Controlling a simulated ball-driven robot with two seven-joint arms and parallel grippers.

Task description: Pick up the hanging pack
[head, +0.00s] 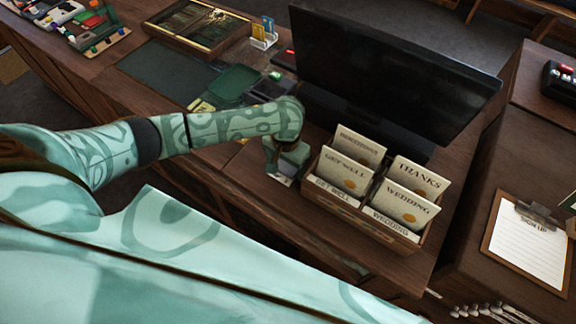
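I cannot make out any hanging pack in the head view. My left arm comes in from the left over the counter. Its gripper (284,175) points down beside the left end of the wooden card box. The hand hides most of the fingers, so I cannot tell whether they are open or what is between them. My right gripper is out of view.
The wooden card box (408,246) holds greeting cards in front of a black monitor (385,75). A sign-up clipboard (528,245) lies at right, with small metal pieces (490,312) below it. A dark mat (165,72) and framed tray (197,25) lie farther left.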

